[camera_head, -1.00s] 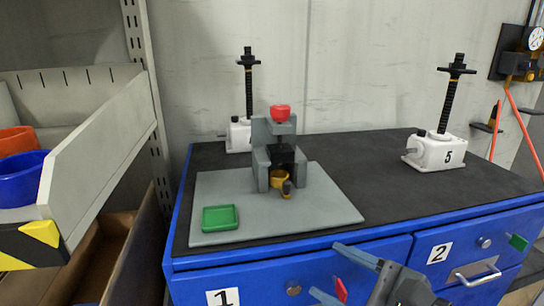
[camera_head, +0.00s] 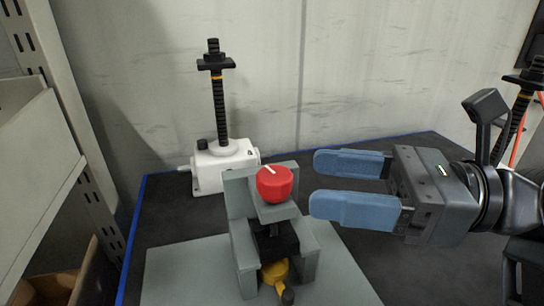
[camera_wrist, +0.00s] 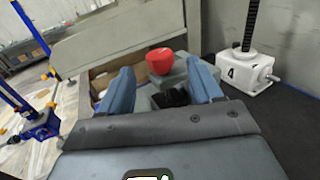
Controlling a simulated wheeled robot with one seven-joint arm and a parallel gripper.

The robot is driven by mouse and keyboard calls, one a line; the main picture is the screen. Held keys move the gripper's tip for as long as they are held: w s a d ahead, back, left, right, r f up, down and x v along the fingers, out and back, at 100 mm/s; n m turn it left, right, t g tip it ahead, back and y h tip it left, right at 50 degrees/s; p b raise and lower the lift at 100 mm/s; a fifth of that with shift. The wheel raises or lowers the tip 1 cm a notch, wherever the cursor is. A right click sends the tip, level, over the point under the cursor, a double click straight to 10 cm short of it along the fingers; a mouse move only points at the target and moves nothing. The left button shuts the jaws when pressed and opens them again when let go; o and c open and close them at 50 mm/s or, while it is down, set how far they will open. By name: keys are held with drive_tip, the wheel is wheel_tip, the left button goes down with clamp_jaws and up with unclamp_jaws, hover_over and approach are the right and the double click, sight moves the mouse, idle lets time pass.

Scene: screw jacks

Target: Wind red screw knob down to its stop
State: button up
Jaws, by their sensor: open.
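The red screw knob (camera_head: 275,184), with a white mark line on its top, sits on top of the grey fixture (camera_head: 243,238). A black block and a yellow part (camera_head: 275,270) show below it in the fixture. My gripper (camera_head: 332,185) has two blue fingers, spread open and empty, pointing left at about the knob's height. In the head view the fingertips are just right of the knob and apart from it. In the wrist view the knob (camera_wrist: 160,61) appears beyond and between the open fingers (camera_wrist: 163,88).
A white screw jack (camera_head: 222,168) with a tall black screw stands behind the fixture; in the wrist view its box (camera_wrist: 246,72) is marked 4. Another black screw (camera_head: 522,105) stands at right, behind my arm. Grey shelving (camera_head: 50,150) is at left. The dark tabletop beyond the fixture is partly clear.

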sight(275, 174)
drive_tip(key=a, duration=0.3)
drive_tip(key=w+a+p, duration=0.1)
drive_tip(key=a, duration=0.2)
drive_tip(key=shift+w+a, duration=0.15)
drive_tip(key=shift+a, duration=0.15)
drive_tip(key=shift+c, duration=0.2)
drive_tip(key=c, duration=0.9)
